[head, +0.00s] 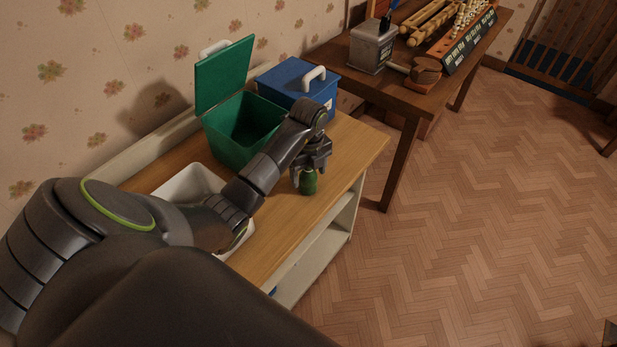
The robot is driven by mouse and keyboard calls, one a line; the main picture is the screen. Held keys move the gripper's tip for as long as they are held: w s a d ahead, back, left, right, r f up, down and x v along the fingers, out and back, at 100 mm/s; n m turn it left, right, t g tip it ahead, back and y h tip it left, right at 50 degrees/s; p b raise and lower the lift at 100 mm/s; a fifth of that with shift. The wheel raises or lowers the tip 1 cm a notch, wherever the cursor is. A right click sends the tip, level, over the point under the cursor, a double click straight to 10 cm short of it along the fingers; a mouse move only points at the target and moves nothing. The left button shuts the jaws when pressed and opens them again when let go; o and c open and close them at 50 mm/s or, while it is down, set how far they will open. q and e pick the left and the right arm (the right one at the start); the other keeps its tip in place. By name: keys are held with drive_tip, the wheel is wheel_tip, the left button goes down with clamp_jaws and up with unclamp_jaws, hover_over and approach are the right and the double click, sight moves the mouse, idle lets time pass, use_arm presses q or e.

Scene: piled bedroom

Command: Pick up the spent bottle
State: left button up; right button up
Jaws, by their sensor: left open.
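A small green bottle (309,184) stands upright on the wooden top of a low shelf unit (342,150), near its front edge. My left gripper (309,168) points down over the bottle, with its fingers at the bottle's upper part. The fingers are open, and whether they touch the bottle cannot be told. The bottle's top is hidden by the gripper. My right gripper is not in view.
A green bin (225,130) with its lid raised stands behind the gripper. A blue lidded box (290,78) is beside it. A white tray (180,186) is partly hidden by my left arm. A desk (400,93) with several items stands beyond. The parquet floor at right is clear.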

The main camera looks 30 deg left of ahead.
use_arm(q)
drive_tip(key=c, duration=1.1)
